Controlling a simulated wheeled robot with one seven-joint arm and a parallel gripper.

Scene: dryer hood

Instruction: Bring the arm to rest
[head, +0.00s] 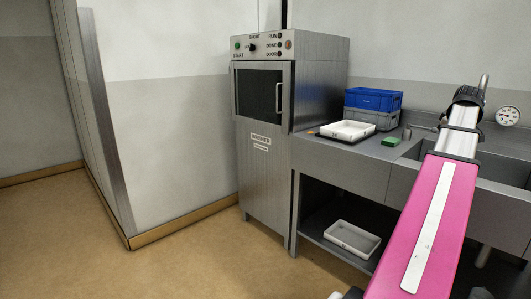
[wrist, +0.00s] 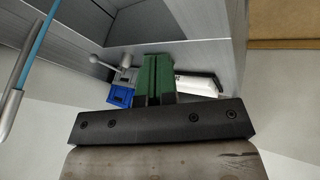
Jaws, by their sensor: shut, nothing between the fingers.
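My arm (head: 430,220), with a pink link and a grey section beyond it, reaches up over the counter at the right of the head view. My gripper's fingers cannot be made out there. In the wrist view my gripper (wrist: 154,62) has its two green fingers together, with nothing seen between them. Behind the fingers, partly hidden by them, are a blue crate (wrist: 121,96) and a white tray (wrist: 197,86). The fingers appear apart from both.
The steel dryer cabinet (head: 263,165) stands left of the counter, its door shut. Another tray (head: 352,238) lies on the lower shelf. The left floor is clear.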

